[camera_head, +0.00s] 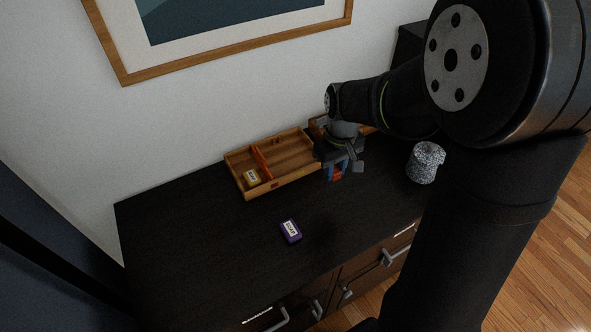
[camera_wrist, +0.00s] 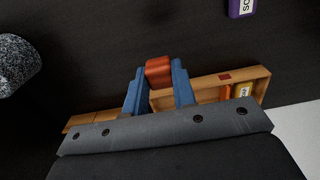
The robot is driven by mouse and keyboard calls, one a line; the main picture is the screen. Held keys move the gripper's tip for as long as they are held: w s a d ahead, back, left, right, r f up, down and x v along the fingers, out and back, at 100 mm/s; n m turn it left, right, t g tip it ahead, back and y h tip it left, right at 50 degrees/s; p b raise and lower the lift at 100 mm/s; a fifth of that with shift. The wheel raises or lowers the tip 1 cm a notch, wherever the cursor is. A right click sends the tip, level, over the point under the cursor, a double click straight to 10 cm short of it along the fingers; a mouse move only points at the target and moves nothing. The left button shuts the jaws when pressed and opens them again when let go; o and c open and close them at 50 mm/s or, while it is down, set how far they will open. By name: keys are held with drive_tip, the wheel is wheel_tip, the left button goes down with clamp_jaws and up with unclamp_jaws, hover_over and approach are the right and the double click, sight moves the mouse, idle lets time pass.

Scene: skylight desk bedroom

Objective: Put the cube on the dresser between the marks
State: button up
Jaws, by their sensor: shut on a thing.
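An orange-red cube (camera_wrist: 158,71) sits between the two blue fingers of my gripper (camera_wrist: 158,78), which is shut on it. In the head view my gripper (camera_head: 338,168) is just right of the wooden tray, with the cube (camera_head: 336,175) low between its fingers; I cannot tell whether it touches the dresser. The dark dresser top (camera_head: 225,245) spreads below and in front. Two short whitish strips lie along its front edge, a right strip (camera_head: 404,230) and a left strip (camera_head: 257,315); these may be the marks. Neither strip shows in the wrist view.
The divided wooden tray (camera_head: 282,183) holds a yellow labelled box (camera_head: 251,178) at its left. A purple soap box (camera_head: 290,231) lies in front of the tray. A grey speckled object (camera_head: 425,162) stands to the right. Dresser top around the soap box is clear.

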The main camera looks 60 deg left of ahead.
drive_tip(key=w+a, duration=0.1)
drive_tip(key=a, duration=0.8)
hover_over(279, 170)
drive_tip(key=f, duration=0.6)
drive_tip(key=shift+w+d, duration=0.3)
drive_tip(key=shift+s+a+f, duration=0.25)
drive_tip(key=shift+f, duration=2)
drive_tip(key=shift+f, duration=0.15)
drive_tip(key=o, duration=0.7)
drive_tip(key=shift+c, duration=0.2)
